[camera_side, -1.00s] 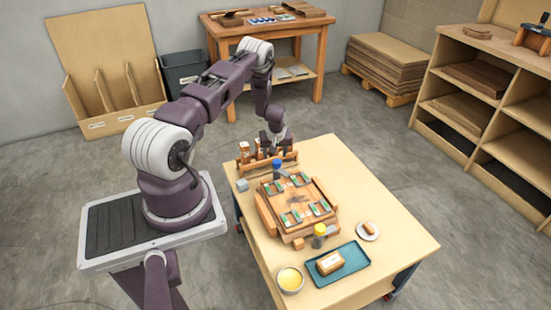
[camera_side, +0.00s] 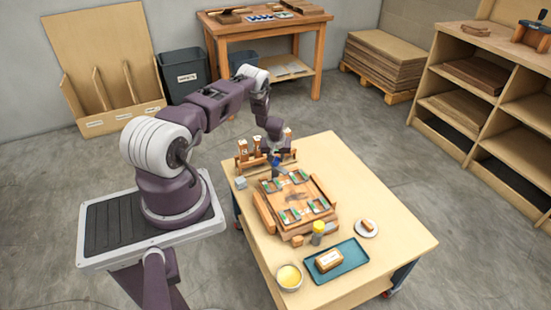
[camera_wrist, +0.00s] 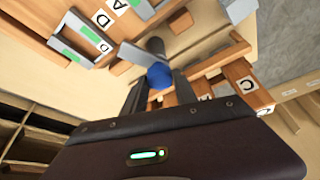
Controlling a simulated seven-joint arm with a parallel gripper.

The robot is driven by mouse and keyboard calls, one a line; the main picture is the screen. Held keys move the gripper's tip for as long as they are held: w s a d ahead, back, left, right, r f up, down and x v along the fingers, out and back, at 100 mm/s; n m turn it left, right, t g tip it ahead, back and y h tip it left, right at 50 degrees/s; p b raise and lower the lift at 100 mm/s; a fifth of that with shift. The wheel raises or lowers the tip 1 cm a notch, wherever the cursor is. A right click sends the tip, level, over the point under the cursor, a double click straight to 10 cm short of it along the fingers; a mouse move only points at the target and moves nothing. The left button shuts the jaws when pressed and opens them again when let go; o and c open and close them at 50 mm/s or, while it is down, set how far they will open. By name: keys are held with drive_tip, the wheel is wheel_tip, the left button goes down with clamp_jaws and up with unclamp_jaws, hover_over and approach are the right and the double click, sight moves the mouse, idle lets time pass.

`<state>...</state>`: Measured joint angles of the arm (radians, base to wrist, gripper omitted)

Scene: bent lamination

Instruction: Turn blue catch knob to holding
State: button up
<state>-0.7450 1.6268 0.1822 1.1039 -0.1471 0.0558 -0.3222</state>
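The blue catch knob (camera_wrist: 160,76) shows in the wrist view between my two dark fingers, with a grey lever bar beside it. In the side view the blue knob (camera_side: 276,161) is mostly hidden beneath my gripper (camera_side: 275,152), at the back edge of the wooden fixture (camera_side: 296,205). My gripper (camera_wrist: 160,92) is pointed down around the knob. Its fingers stand apart, one on each side, and are close to it; contact is not clear. The lever's exact position is hard to read.
A wooden rack (camera_side: 266,160) with lettered blocks stands close behind the knob. A yellow-topped knob (camera_side: 318,228) is at the fixture's front. The table's right side is clear.

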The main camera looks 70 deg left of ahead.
clamp_jaws()
drive_tip(key=shift+s+a+m+t, duration=0.15)
drive_tip(key=shift+m+t, duration=0.15)
drive_tip(key=shift+m, duration=0.5)
drive_tip(key=m+h, duration=0.1)
drive_tip(key=m, duration=0.2)
drive_tip(key=shift+t, duration=0.4)
drive_tip(key=o, duration=1.1)
unclamp_jaws()
drive_tip(key=v, duration=0.7)
